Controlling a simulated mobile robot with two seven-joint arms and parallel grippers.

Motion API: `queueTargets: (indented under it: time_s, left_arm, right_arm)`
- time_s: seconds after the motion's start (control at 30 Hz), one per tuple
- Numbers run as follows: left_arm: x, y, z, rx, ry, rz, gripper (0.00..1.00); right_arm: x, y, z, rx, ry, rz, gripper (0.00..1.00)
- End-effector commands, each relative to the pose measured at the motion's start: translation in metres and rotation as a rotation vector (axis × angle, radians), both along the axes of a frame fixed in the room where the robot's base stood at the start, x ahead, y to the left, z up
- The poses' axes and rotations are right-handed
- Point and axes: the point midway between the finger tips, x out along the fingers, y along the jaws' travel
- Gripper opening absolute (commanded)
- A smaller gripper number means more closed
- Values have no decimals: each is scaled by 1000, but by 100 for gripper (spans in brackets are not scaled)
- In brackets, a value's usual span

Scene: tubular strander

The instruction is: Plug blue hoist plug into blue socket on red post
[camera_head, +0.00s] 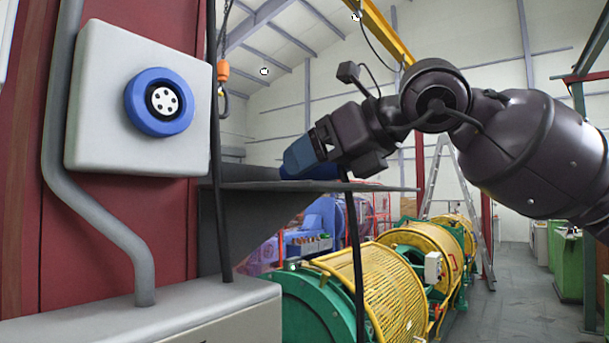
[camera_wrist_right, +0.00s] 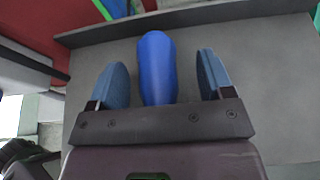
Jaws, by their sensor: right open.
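The blue socket (camera_head: 160,102) is a blue ring with a white pin-holed face on a light grey box (camera_head: 105,60), fixed to the red post (camera_head: 95,225). The blue hoist plug (camera_wrist_right: 158,70) lies on a grey shelf (camera_wrist_right: 265,75), between the two blue fingers of my right gripper (camera_wrist_right: 160,60). Gaps show on both sides of the plug. In the head view my right gripper (camera_head: 297,158) is low over the shelf, to the right of the socket, and largely hides the plug (camera_head: 318,173). My left gripper is out of view.
A grey conduit (camera_head: 58,150) runs down the post to a grey cabinet (camera_head: 170,310). An orange hoist hook (camera_head: 223,72) hangs behind. The yellow and green strander (camera_head: 385,290) stands beyond the shelf.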

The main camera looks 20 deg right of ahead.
Motion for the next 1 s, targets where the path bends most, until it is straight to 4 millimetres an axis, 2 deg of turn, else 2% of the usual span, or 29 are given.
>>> queueTargets:
  time_s: [0.27,0.63,0.87,1.0]
  left_arm:
    - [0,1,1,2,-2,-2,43]
    - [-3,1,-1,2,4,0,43]
    - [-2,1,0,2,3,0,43]
    - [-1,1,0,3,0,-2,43]
  right_arm:
    - [0,1,-1,0,-1,-1,74]
    - [0,1,-1,0,-1,-1,17]
    - [0,1,0,1,-2,-1,15]
    - [0,1,7,2,-3,-1,15]
